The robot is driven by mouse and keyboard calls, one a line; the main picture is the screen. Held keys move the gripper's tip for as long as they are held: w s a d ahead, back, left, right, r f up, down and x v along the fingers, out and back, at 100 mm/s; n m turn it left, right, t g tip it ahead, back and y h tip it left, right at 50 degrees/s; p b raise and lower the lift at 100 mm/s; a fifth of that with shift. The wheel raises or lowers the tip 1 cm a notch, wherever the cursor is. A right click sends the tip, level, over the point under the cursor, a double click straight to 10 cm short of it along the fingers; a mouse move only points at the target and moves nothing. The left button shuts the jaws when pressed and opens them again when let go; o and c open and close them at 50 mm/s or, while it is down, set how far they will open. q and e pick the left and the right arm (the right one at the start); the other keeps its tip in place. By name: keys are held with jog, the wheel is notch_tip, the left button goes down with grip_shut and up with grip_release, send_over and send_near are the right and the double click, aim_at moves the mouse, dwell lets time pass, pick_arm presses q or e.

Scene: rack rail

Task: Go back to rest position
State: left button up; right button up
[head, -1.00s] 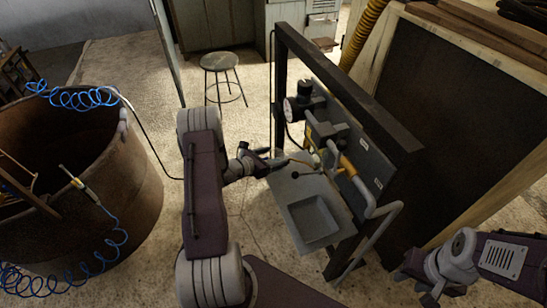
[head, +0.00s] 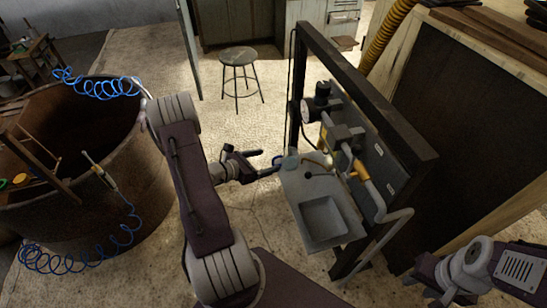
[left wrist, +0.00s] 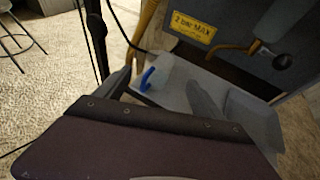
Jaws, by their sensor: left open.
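My left gripper (head: 268,161) is open beside the left edge of the grey tray (head: 345,240) on the rack. In the left wrist view its fingers (left wrist: 180,100) spread apart over the tray side, with nothing seen between them in its grasp. A small blue piece (left wrist: 147,78) shows past the fingers at the tray's corner. My right gripper (head: 432,282) is low at the right, away from the rack; its jaws are too unclear to judge.
The dark rack frame (head: 370,90) carries a panel with a gauge (head: 307,110), valves and pipe. A yellow label (left wrist: 194,27) sits on the panel. A rusty drum (head: 130,195) with blue coiled hoses stands left. A stool (head: 238,58) stands behind on open floor.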

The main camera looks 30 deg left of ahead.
pick_arm(q)
jog(key=shift+s, duration=0.1)
dwell(0.4)
jog(key=s+d+r+m+g+h, duration=0.1)
jog(key=s+d+m+g+h, duration=0.15)
jog(key=d+m+g, duration=0.4)
jog(key=s+d+r+m+g+h, duration=0.1)
jog(key=s+d+m+h, duration=0.2)
jog(key=d, duration=0.6)
jog(key=s+d+m+g+y, duration=0.45)
jog(key=s+m, duration=0.25)
jog(key=m, duration=0.3)
notch_tip(320, 180, up, 16)
jog(key=s+a+m+y+p, duration=0.1)
jog(key=m+y+p, duration=0.4)
jog(key=m+p, duration=0.7)
jog(key=shift+s+a+f+m, duration=0.2)
jog(key=shift+s+a+m, duration=0.05)
jog(key=shift+a+m, duration=0.1)
